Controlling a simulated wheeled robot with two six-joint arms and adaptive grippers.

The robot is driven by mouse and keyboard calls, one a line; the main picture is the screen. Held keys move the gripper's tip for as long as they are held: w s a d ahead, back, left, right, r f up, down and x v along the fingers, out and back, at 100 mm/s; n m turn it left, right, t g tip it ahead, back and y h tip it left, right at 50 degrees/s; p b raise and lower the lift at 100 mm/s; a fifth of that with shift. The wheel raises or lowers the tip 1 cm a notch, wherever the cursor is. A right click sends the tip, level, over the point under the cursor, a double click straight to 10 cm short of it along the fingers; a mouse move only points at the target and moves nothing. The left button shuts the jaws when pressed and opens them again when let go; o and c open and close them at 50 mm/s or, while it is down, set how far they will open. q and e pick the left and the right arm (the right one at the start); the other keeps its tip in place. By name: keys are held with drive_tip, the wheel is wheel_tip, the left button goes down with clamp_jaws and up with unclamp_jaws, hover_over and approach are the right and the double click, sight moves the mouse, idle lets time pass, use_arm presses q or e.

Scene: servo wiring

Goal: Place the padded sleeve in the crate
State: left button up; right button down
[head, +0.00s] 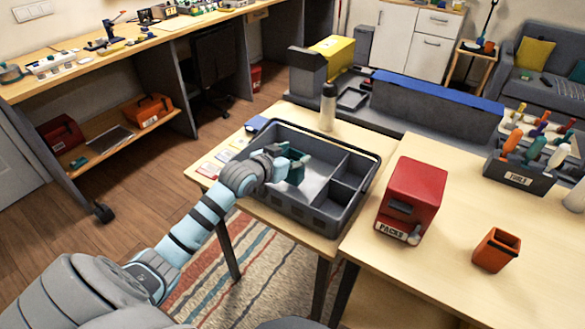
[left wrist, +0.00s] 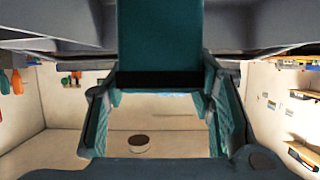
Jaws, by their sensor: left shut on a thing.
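The grey crate (head: 291,216) stands on the light wooden table, with one large compartment on the left and two smaller ones on the right. My left gripper (head: 284,163) reaches in over the large compartment. It is shut on the padded sleeve (head: 297,173), a teal piece partly hidden by the fingers. The sleeve is inside the crate's outline; I cannot tell whether it touches the crate floor. In the left wrist view the teal sleeve (left wrist: 160,35) shows at top centre, with grey crate walls (left wrist: 270,25) beside it. My right gripper is out of view.
A red box marked PACKS (head: 412,195) stands close to the crate's right. A pale bottle (head: 328,107) stands behind the crate. Flat cards (head: 216,163) lie to its left. An orange cup (head: 497,250) and a tool holder (head: 519,173) are further right.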

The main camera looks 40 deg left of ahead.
use_arm(q)
wheel_tip(320, 180, down, 3)
drive_tip(key=shift+s+f+b, duration=0.1)
drive_tip(key=shift+b, duration=0.25)
drive_tip(key=o, duration=1.2)
drive_tip(key=p+v, duration=0.4)
drive_tip(key=v, duration=0.8)
drive_tip(key=shift+r+p, duration=0.25)
drive_tip(key=shift+p, duration=0.15)
